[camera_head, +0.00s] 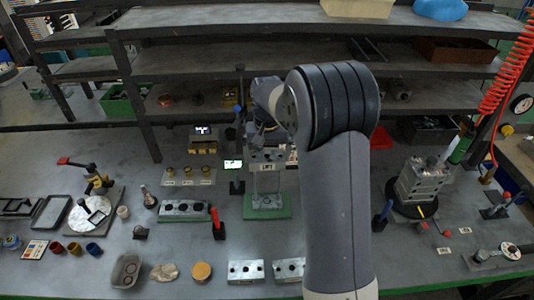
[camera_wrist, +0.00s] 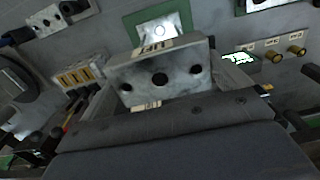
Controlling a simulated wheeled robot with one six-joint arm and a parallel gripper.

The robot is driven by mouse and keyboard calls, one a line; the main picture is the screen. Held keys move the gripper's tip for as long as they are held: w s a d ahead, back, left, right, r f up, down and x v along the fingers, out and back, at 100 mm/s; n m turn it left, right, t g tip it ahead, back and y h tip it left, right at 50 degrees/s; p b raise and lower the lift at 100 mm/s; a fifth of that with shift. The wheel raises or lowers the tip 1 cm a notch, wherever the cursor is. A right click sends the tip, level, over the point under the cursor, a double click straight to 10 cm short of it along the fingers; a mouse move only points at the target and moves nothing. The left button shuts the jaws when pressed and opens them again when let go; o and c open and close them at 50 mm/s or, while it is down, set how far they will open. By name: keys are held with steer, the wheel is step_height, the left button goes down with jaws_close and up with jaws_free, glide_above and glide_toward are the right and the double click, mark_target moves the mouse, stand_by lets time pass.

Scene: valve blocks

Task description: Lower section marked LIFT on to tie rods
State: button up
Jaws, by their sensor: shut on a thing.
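My gripper (camera_head: 268,143) is shut on the metal section marked LIFT (camera_head: 267,157), held above the green base (camera_head: 266,212) in the head view. Thin upright tie rods (camera_head: 254,183) show between the section and the base. I cannot tell from here whether the rods have entered its holes. In the wrist view the section (camera_wrist: 160,80) spans between the fingers, with a LIFT label and several dark holes. The green base (camera_wrist: 137,28) with a pale metal block on it (camera_wrist: 165,30) lies beyond it, partly hidden.
A long block with holes (camera_head: 183,210) and a red-handled tool (camera_head: 217,222) lie left. A valve block stack (camera_head: 420,180) stands right. Shelves (camera_head: 200,60) rise behind.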

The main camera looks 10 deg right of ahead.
step_height(320, 180, down, 11)
steer(key=b, duration=0.7)
stand_by(3.5)
steer(key=o, duration=0.9)
steer(key=shift+r, duration=0.15)
step_height(320, 180, up, 11)
steer(key=shift+f+b, duration=0.15)
steer(key=shift+b, duration=0.2)
step_height(320, 180, down, 10)
steer(key=p, duration=0.1)
